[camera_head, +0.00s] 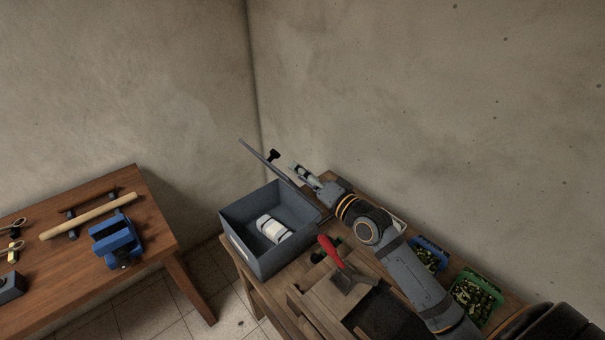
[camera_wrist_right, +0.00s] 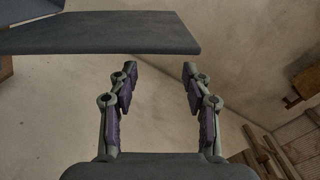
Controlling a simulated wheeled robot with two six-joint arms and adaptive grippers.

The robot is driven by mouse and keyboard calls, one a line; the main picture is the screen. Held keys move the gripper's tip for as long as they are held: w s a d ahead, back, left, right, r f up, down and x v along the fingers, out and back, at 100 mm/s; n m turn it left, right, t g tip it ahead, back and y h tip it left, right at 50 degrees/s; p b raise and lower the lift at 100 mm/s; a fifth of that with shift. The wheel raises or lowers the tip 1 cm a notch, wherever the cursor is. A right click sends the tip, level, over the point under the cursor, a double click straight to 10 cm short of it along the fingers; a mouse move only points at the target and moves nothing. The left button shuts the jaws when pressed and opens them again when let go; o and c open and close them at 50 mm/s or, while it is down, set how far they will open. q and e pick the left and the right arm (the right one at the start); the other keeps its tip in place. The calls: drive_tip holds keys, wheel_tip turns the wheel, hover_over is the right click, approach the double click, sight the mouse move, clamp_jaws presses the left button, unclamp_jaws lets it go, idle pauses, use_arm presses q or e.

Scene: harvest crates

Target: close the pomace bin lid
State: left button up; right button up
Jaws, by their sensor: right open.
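The grey pomace bin (camera_head: 262,262) stands open on the wooden table in the head view. Its lid (camera_head: 262,158) is raised, seen nearly edge-on, leaning up and away to the left from the bin's far right side. A black knob (camera_head: 273,156) sticks out from the lid's right face. My right gripper (camera_head: 296,168) is open and empty, close to the right of the lid. In the right wrist view the lid is a dark slab (camera_wrist_right: 100,36) just beyond the open fingertips (camera_wrist_right: 160,70). Whether they touch is unclear. My left gripper is out of view.
A white roll-like thing (camera_head: 272,228) lies inside the bin. A red-handled tool (camera_head: 330,247), a blue crate (camera_head: 430,252) and a green crate (camera_head: 474,298) are by my right arm. A separate table (camera_head: 150,215) at left holds a blue vise (camera_head: 115,238).

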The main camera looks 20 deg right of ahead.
drive_tip(key=d+y+b, duration=0.1)
drive_tip(key=b, duration=0.1)
drive_tip(key=w+d+n+g+y+b, duration=0.1)
drive_tip(key=d+b, duration=0.1)
drive_tip(key=shift+w+n, duration=0.15)
drive_tip(key=shift+n, duration=0.15)
drive_tip(key=c, duration=0.7)
drive_tip(key=shift+n+g+y, duration=0.3)
drive_tip(key=shift+g, duration=0.4)
drive_tip(key=d+r+b, duration=0.1)
drive_tip(key=w+d+r+b, duration=0.1)
drive_tip(key=d+b, duration=0.1)
drive_tip(key=shift+d+r, duration=0.1)
drive_tip(key=shift+r, duration=0.05)
clamp_jaws()
drive_tip(key=shift+w+a+r+p, duration=1.3)
drive_tip(key=shift+w+a+p, duration=0.7)
drive_tip(key=shift+w, duration=1.75)
drive_tip(key=a+f+p, duration=0.2)
drive_tip(key=a+f, duration=0.1)
drive_tip(key=shift+s+a+p, duration=0.1)
drive_tip(key=shift+s+p, duration=0.1)
drive_tip(key=shift+p, duration=0.1)
